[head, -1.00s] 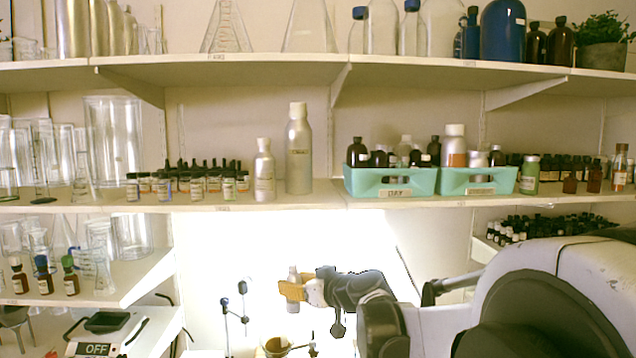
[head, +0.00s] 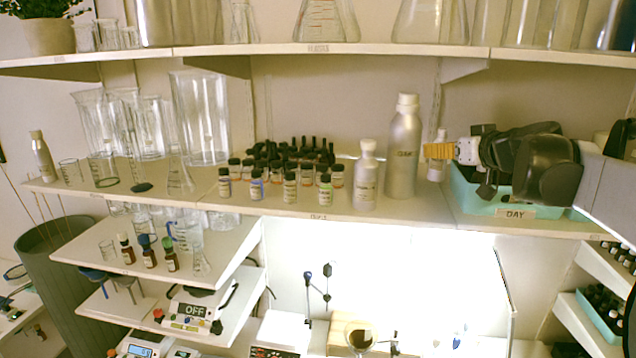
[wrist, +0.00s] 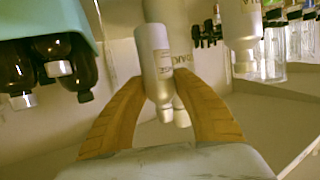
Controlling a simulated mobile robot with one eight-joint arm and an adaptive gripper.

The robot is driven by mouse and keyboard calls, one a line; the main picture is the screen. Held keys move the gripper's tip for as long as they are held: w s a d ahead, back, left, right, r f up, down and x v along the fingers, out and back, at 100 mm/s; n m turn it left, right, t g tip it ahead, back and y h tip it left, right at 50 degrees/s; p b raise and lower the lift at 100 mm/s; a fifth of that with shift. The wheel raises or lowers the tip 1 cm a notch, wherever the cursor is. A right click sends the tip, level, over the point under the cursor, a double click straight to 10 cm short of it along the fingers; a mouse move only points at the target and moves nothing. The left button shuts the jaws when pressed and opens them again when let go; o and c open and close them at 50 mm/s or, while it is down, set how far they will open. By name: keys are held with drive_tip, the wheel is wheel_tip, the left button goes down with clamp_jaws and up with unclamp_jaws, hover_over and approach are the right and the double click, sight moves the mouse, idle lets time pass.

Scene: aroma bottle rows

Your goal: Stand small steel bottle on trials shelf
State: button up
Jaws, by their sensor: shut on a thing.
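My gripper (head: 437,153) is shut on the small steel bottle (head: 437,170), a silvery bottle with a pale cap, at the height of the long middle shelf (head: 290,205). The bottle is between the large steel bottle and the teal bin, partly hidden by the orange fingers. In the wrist view, which is upside down, the small steel bottle (wrist: 153,50) is between both fingers, cap pointing down in the picture. I cannot tell whether its base touches the shelf. I cannot read which shelf is labelled trials.
The large steel bottle (head: 404,150) and a medium steel bottle (head: 366,178) stand left of my gripper. The teal bin (head: 510,205) labelled DAY is close to its right. Small dark bottles (head: 290,190) stand further left. Another steel bottle (head: 41,158) stands at the shelf's far left end.

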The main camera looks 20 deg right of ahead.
sight(443, 163)
drive_tip(key=f, duration=0.1)
drive_tip(key=s+f, duration=0.1)
drive_tip(key=shift+s+a+f, duration=0.1)
drive_tip(key=shift+s+f, duration=0.05)
drive_tip(key=shift+f, duration=0.25)
drive_tip(key=f, duration=0.3)
drive_tip(key=f+p, duration=0.1)
drive_tip(key=shift+w+f, duration=0.35)
drive_tip(key=shift+s+f, duration=0.15)
drive_tip(key=shift+f, duration=0.1)
drive_tip(key=shift+w+f, duration=0.15)
drive_tip(key=shift+w, duration=0.1)
drive_tip(key=shift+f, duration=0.1)
drive_tip(key=o, duration=1.2)
